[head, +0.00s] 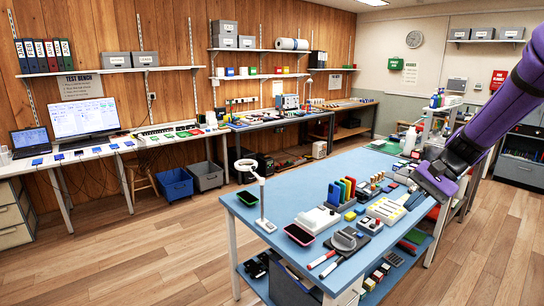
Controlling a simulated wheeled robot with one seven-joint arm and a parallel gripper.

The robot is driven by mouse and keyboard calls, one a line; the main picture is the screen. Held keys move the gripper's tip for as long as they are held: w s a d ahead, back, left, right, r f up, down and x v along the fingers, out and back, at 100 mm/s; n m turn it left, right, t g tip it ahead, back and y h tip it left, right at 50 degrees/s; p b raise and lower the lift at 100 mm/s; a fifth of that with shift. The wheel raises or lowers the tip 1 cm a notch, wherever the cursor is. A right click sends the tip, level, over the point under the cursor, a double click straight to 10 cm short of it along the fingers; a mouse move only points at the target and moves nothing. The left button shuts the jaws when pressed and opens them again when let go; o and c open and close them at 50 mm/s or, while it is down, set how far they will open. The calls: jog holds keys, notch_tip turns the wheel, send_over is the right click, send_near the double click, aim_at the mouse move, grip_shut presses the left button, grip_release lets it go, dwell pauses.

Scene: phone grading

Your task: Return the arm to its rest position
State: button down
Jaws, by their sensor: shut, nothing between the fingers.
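My gripper (432,190) is at the end of my purple arm, which reaches in from the right edge of the head view. It hangs over the right side of the blue-topped table (290,185), above the items there. Its fingers are small and dark in this view; they are shut and hold nothing.
A white magnifier lamp (264,222) stands on the table's left part. Colored upright pieces (341,190), a white box (317,219) and markers (322,259) crowd the front and middle. The table's back left is clear. Blue (175,184) and grey (206,176) bins stand on the open wooden floor.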

jog(key=s+a+r+n+t+h, duration=0.1)
jog(key=s+r+n+t+h, duration=0.2)
jog(key=s, duration=1)
jog(key=s+a+r+n+t+h, duration=0.2)
jog(key=s+r+n+h, duration=0.2)
jog(key=s+r, duration=0.5)
jog(key=shift+s+r+t+h, duration=0.4)
jog(key=shift+s, duration=1.5)
